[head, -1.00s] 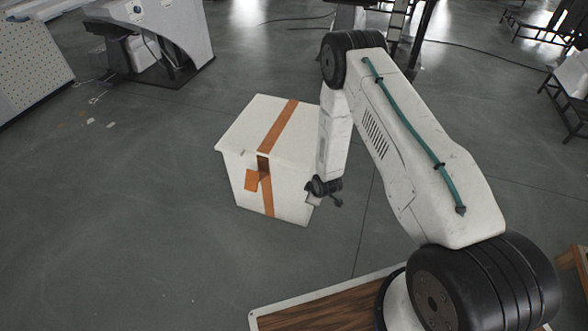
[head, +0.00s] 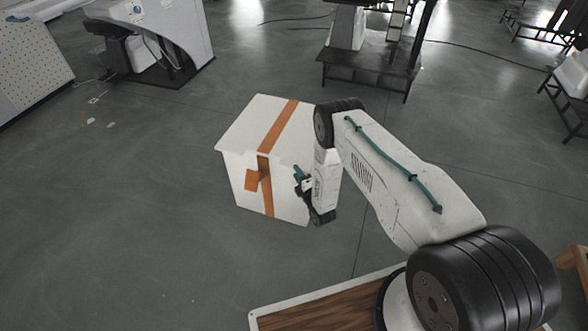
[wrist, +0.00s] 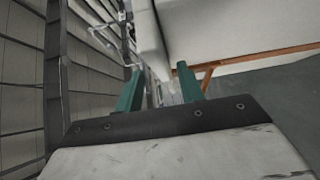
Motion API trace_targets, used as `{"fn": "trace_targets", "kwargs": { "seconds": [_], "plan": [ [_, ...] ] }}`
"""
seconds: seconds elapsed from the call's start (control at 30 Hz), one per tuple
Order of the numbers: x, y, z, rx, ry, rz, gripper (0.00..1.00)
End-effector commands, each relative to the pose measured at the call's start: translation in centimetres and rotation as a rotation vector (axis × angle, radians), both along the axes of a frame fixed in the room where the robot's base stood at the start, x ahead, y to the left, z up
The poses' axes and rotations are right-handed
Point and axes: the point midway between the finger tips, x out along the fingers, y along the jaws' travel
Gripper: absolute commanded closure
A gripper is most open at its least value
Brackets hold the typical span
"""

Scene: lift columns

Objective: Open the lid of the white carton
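The white carton (head: 238,172) stands on the floor left of my arm in the head view. Its lid (head: 252,122) is shut, with an orange-brown tape stripe (head: 280,122) running over the top and down the front. An orange tab (head: 252,180) sticks out at the front. My gripper (head: 298,174) is in front of the carton's right part, just below the lid edge; I cannot tell if it touches. In the wrist view my gripper (wrist: 159,84) has its two green fingers apart with nothing clearly between them. White carton surfaces (wrist: 225,28) fill the upper right there.
A dark low stand (head: 370,70) is behind the carton at upper right. A machine with a dark seat (head: 150,40) and a perforated panel (head: 30,60) are at upper left. The grey floor (head: 120,220) left of the carton is clear.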

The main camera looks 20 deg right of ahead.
Motion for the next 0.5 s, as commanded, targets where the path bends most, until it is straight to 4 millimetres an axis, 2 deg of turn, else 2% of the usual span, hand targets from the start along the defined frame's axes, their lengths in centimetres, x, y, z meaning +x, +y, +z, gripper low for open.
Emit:
{"fn": "trace_targets", "kwargs": {
  "seconds": [0.1, 0.23, 0.5],
  "plan": [
    [1.8, 0.3, 0.0, 0.001, -0.001, 0.001, 0.62],
    [3.2, 0.5, 0.0, 0.002, 0.000, 0.001, 0.62],
    [3.8, 0.6, -0.1, 0.002, 0.003, 0.000, 0.62]
  ]
}}
